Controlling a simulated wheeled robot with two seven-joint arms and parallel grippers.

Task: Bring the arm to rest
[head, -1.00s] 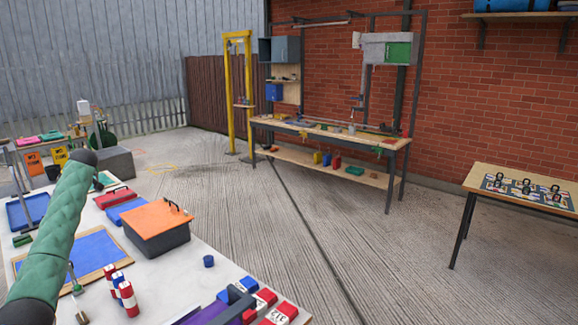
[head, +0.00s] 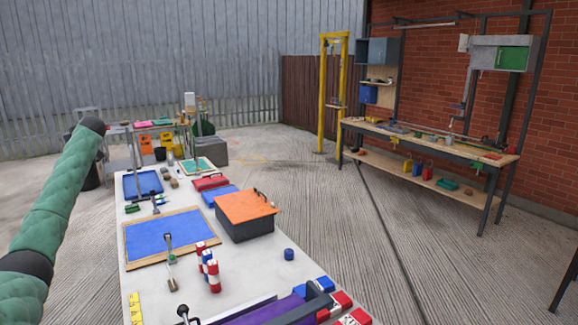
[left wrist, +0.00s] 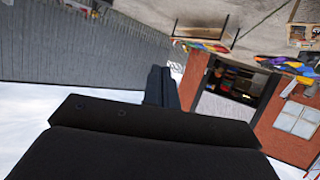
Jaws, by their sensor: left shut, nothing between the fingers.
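My left arm (head: 62,190), in a green sleeve with dark joints, rises at the left of the head view, beside the table's left edge. Its gripper is outside the head view. In the left wrist view my left gripper (left wrist: 161,90) shows as dark fingers held together, with nothing between them. That view is tilted and shows sky, grey fence and a brick building beyond the fingers, with no object near them. My right arm and right gripper are not in view.
A long white table (head: 255,262) holds a blue mat (head: 195,232), an orange-lidded box (head: 245,222), red-white-blue cylinders (head: 212,275) and a blue tray (head: 143,184). A workbench (head: 440,150) stands by the brick wall. Concrete floor (head: 350,235) between them is clear.

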